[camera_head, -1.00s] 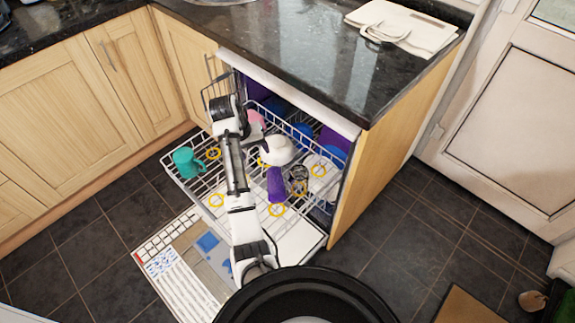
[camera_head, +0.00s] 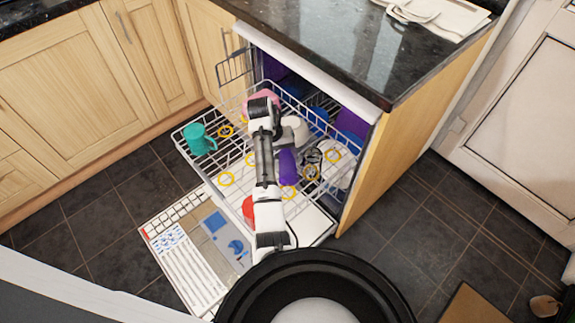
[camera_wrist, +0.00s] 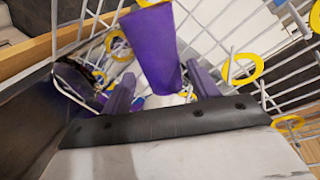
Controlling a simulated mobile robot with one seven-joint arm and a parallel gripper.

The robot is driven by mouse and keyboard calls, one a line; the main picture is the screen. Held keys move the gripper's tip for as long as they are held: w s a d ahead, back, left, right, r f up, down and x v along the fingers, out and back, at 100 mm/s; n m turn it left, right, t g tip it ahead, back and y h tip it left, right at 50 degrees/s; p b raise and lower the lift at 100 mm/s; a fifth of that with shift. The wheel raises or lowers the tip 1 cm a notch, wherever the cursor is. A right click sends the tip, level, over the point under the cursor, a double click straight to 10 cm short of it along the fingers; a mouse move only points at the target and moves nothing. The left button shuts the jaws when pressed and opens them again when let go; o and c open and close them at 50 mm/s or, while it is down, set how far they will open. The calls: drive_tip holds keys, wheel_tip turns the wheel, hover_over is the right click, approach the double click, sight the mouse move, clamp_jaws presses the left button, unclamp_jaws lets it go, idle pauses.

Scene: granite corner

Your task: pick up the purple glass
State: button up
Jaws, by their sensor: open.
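The purple glass (camera_head: 288,163) stands in the pulled-out upper rack of the dishwasher, partly hidden by my arm in the head view. In the wrist view the purple glass (camera_wrist: 150,48) is large and close, at top centre, with its lower end between the two fingers. My gripper (camera_wrist: 155,95) is open, with one purple-grey finger to the left of the glass and one to the right. I cannot tell whether either finger touches the glass. In the head view the fingers are hidden behind my arm.
A teal mug (camera_head: 199,140) stands at the rack's left corner. A pink item (camera_head: 262,97) and a clear glass (camera_head: 312,158) are close by in the wire rack (camera_head: 222,180). The open dishwasher door (camera_head: 308,222) lies below. The granite counter (camera_head: 350,50) overhangs behind.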

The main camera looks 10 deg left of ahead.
drive_tip(key=shift+x, duration=1.95)
drive_tip(key=shift+d+r, duration=0.1)
drive_tip(key=c, duration=0.8)
drive_tip(key=shift+c, duration=0.2)
drive_tip(key=shift+r, duration=0.15)
